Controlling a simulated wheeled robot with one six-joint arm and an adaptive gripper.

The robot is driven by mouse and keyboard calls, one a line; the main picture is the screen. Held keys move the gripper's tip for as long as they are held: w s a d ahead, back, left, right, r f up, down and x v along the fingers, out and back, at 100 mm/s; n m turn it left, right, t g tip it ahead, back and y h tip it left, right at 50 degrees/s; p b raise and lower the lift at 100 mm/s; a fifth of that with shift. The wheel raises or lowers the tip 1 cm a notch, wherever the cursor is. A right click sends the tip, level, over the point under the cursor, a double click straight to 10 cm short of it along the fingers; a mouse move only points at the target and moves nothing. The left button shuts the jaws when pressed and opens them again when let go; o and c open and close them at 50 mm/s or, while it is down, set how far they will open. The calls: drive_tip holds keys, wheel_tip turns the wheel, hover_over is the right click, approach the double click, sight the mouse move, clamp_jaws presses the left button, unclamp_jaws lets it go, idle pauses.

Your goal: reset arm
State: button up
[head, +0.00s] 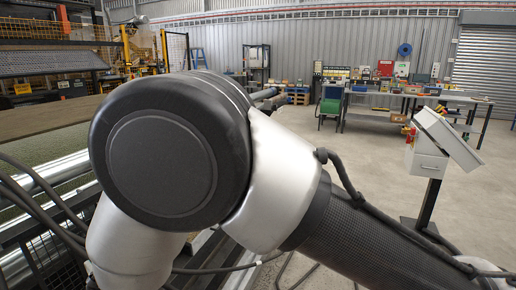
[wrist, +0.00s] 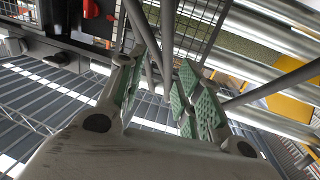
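My gripper (wrist: 160,100) shows in the wrist view, with its two green-padded fingers apart. No object is clearly held between the pads. Grey tubes or cables (wrist: 150,45) run behind the gap between the fingers; I cannot tell how near they are. In the head view my own arm, with a large dark round joint and pale links, fills the middle and hides much of the scene. The gripper is hidden or outside that view.
Metal rollers (head: 48,172) and green turf lie at the left in the head view; rollers (wrist: 262,50) also show in the wrist view. A control box on a stand (head: 430,150) stands at right. Workbenches (head: 415,95) stand behind. Open concrete floor lies between.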

drive_tip(key=s+d+f+n+g+h, duration=0.1)
drive_tip(key=s+d+f+g+h, duration=0.25)
drive_tip(key=f, duration=0.25)
drive_tip(key=s+d+f+n+g+h, duration=0.1)
drive_tip(key=s+d+f+g+h, duration=0.15)
drive_tip(key=d+f+h, duration=0.35)
drive_tip(key=w+d+r+m+g+h, duration=0.1)
drive_tip(key=w+d+r, duration=0.2)
drive_tip(key=d+r, duration=0.55)
drive_tip(key=w+d+r+m+g+h, duration=0.1)
drive_tip(key=w+d+r+m+h, duration=0.15)
drive_tip(key=d, duration=1.15)
drive_tip(key=w+d+r+m+g+h, duration=0.15)
drive_tip(key=w+d+r, duration=0.25)
drive_tip(key=d+r, duration=0.5)
drive_tip(key=s+d+r+m+t, duration=0.1)
drive_tip(key=d+r, duration=0.3)
drive_tip(key=d, duration=0.6)
drive_tip(key=s+d+r+m+t, duration=0.2)
drive_tip(key=s+d+r+m, duration=0.1)
drive_tip(key=d, duration=0.7)
drive_tip(key=s+d+r+m+t, duration=0.1)
drive_tip(key=d+r+m, duration=0.3)
drive_tip(key=d, duration=0.6)
drive_tip(key=shift+s+r, duration=0.6)
drive_tip(key=shift+a, duration=0.15)
